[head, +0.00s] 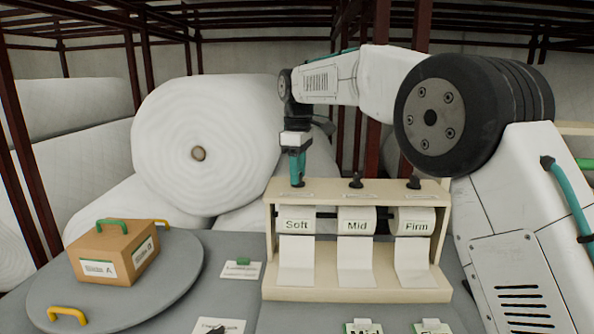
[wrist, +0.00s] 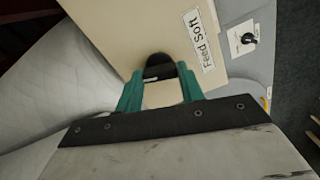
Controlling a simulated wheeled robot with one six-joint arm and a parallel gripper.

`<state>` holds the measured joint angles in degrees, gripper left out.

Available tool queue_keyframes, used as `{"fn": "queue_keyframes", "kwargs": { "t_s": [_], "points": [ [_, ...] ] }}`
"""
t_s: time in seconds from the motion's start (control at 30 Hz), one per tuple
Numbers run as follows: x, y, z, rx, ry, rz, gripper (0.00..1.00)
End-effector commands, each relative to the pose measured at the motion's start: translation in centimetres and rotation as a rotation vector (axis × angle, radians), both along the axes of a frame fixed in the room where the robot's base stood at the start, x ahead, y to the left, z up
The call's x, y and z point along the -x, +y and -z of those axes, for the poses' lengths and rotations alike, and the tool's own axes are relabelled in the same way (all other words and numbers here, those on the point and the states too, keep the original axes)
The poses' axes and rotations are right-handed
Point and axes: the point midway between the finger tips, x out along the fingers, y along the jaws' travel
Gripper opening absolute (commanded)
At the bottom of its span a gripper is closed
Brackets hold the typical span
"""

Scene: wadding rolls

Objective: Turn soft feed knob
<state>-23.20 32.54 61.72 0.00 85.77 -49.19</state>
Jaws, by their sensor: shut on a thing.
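The wooden dispenser (head: 360,294) holds three white rolls, marked Soft (head: 297,226), Mid (head: 356,226) and Firm (head: 413,227). A strip hangs from each roll. My gripper (head: 297,181) points down at the dispenser's top, above the Soft roll. In the wrist view, its green fingers (wrist: 160,78) are shut on the black soft feed knob (wrist: 158,64), beside the "Feed Soft" label (wrist: 203,42). The fingers hide part of the knob; its turn angle cannot be told. The black Mid knob (head: 356,181) and Firm knob (head: 414,182) stand free to the right.
A round grey turntable (head: 180,300) at the left bears a cardboard box (head: 115,252) with a green handle. Labelled cards (head: 241,270) lie on the grey table around the dispenser. Large white wadding rolls (head: 215,140) and dark red racks stand behind.

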Motion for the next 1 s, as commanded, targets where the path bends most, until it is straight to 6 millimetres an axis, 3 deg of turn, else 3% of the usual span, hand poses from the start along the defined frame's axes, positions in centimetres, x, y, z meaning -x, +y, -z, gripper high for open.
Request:
{"fn": "queue_keyframes", "kwargs": {
  "t_s": [1.0],
  "points": [
    [-0.04,0.01,-0.14,-0.003,-0.003,0.958,0.15]
  ]
}}
